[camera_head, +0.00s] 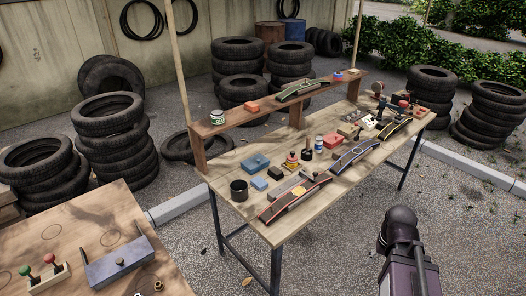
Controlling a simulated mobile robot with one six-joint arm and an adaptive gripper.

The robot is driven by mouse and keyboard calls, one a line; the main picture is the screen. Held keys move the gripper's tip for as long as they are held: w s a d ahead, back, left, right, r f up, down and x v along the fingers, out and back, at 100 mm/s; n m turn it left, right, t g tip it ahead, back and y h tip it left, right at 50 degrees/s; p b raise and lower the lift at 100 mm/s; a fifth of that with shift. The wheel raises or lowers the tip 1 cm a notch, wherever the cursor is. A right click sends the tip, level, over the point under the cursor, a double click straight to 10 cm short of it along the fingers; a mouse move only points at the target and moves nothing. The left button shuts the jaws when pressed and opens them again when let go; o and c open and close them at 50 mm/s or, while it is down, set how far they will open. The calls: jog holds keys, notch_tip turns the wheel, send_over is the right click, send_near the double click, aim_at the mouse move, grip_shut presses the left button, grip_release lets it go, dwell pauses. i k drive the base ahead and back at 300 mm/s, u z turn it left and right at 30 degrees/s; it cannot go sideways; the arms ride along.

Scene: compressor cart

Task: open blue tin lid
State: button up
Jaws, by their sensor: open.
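A blue box-shaped tin (255,163) sits on the left part of the long wooden workbench (285,228), behind a smaller blue block (259,184). Its top looks closed, though it is small in the picture. A longer grey-blue box (120,263) with a small dark knob on top lies on the nearer wooden table at the lower left. I cannot tell for sure which of the two is the tin meant. My gripper is not in view; only a dark, rounded part of my arm shows at the lower right, apart from the bench.
A black cup (239,190), a red-edged curved piece (295,198) and several small items crowd the bench around the tin. A raised shelf (260,118) runs along its back. Tyre stacks (109,130) stand behind. Gravel (335,255) in front of the bench is clear.

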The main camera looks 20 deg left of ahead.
aim_at(254, 163)
jog(key=u, duration=0.05)
jog(key=i, duration=1.25)
jog(key=u, duration=1.35)
jog(key=k, duration=0.85)
jog(key=u, duration=0.05)
